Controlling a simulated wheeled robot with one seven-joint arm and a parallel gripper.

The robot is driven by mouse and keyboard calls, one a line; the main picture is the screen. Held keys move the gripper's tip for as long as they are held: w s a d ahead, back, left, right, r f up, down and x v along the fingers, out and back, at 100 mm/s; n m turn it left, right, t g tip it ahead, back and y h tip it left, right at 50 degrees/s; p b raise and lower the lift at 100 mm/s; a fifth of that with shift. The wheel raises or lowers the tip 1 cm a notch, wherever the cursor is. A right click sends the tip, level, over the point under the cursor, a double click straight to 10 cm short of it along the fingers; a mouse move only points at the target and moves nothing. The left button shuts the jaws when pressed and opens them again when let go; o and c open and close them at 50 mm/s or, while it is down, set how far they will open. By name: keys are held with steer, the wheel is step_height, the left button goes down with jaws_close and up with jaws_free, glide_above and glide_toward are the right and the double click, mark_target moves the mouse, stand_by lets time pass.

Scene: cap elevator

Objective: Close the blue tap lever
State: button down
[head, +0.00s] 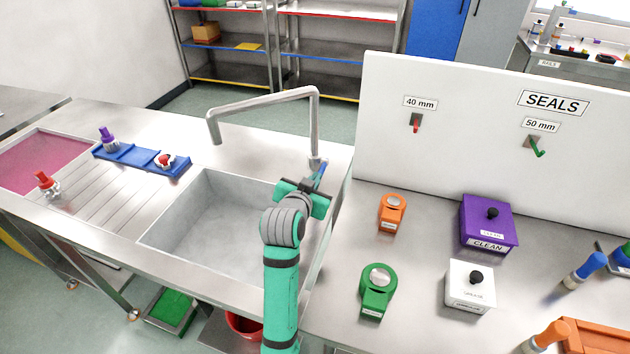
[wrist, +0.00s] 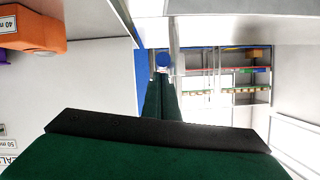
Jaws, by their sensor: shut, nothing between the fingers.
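The grey tap (head: 315,120) stands at the back right of the sink (head: 205,215), with its spout arching to the left. The blue tap lever (head: 322,170) shows as a small blue piece at the tap's base, partly hidden behind my gripper. My gripper (head: 317,182) is right at the tap's base, close to the lever; I cannot tell whether they touch. In the wrist view my shut, empty fingers (wrist: 163,98) point at a blue round part (wrist: 164,59) at the tap, which looks like part of the lever. How far the lever is turned is unclear.
A white panel (head: 450,140) rises to the right of the tap. An orange dispenser (head: 392,212), green dispenser (head: 376,290), purple box (head: 487,225) and white box (head: 469,288) stand on the right counter. A blue tray (head: 140,160) lies left of the sink.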

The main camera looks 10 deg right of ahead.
steer(key=d+r+v, duration=0.1)
steer(key=v, duration=1)
steer(key=shift+r, duration=0.45)
steer(key=shift+w, duration=0.1)
